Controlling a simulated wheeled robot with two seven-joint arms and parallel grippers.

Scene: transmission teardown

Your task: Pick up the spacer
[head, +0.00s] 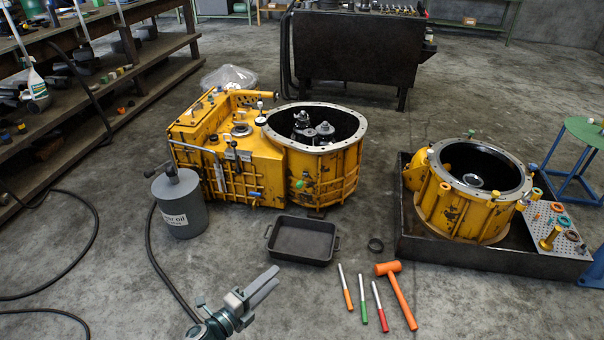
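A small dark ring (376,245) lies flat on the concrete floor, right of the black tray; it looks like the spacer. My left gripper (275,279) comes in at the bottom of the head view, in front of the tray and to the left of the ring, clearly apart from it. Its two grey fingers lie close together in the picture and point up and right. I see nothing held between them, but the gap is hard to judge. My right gripper is not in view.
An empty black tray (302,240), an orange mallet (396,293) and several thin colored-handled tools (362,298) lie near the ring. A yellow transmission housing (237,150), a grey oil can (180,203) and a second yellow housing (455,205) in a black bin (415,250) stand around.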

